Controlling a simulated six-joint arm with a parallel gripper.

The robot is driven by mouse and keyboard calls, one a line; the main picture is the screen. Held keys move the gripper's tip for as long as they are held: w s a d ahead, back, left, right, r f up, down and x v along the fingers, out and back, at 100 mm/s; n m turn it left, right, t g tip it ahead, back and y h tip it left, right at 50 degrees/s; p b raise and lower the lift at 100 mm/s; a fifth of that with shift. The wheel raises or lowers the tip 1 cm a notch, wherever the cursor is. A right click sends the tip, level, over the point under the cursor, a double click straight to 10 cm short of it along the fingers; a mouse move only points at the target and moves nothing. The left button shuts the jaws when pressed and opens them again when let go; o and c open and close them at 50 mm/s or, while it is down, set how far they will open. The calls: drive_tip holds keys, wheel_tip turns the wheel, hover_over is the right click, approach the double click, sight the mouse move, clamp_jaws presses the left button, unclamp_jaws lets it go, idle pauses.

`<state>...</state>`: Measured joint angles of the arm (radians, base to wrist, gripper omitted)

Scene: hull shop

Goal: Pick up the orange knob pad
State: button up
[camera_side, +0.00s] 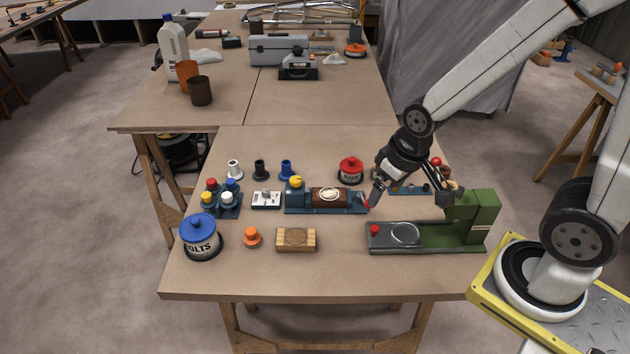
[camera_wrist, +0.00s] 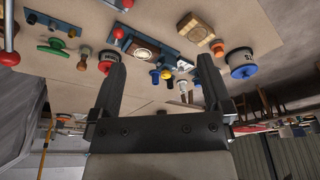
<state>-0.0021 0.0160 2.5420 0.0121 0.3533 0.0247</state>
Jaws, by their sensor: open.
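The orange knob pad (camera_side: 252,238) is a small orange knob standing on the near part of the table, between the blue-lidded BOLTS tin (camera_side: 201,237) and a light wooden block (camera_side: 296,239). In the wrist view the orange knob pad (camera_wrist: 219,49) shows small at the upper right, beside the tin. My gripper (camera_side: 410,190) is above the right part of the table, well to the right of the knob and apart from it. Its two dark fingers (camera_wrist: 160,62) are spread with nothing held between them.
A green machine (camera_side: 472,222) with a grey bed stands below my gripper at the right. A blue fixture (camera_side: 296,205) holding a brown block, a red tin (camera_side: 350,171) and several coloured pegs stand behind the knob. The table's front edge is clear.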

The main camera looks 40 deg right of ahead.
drive_tip(key=w+a+f+m, duration=0.2)
drive_tip(key=w+m, duration=0.3)
drive_tip(key=w, duration=0.3)
drive_tip(key=m+y, duration=0.4)
drive_tip(key=m, duration=1.3)
hover_over(252, 231)
drive_tip(key=d, duration=0.3)
wheel_tip(252, 231, down, 13)
drive_tip(key=shift+s+a+g, duration=0.15)
drive_tip(key=shift+s+g, duration=0.25)
drive_tip(key=shift+s, duration=0.05)
drive_tip(key=shift+x, duration=1.25)
drive_tip(key=shift+x, duration=2.6)
drive_tip(key=shift+a, duration=0.15)
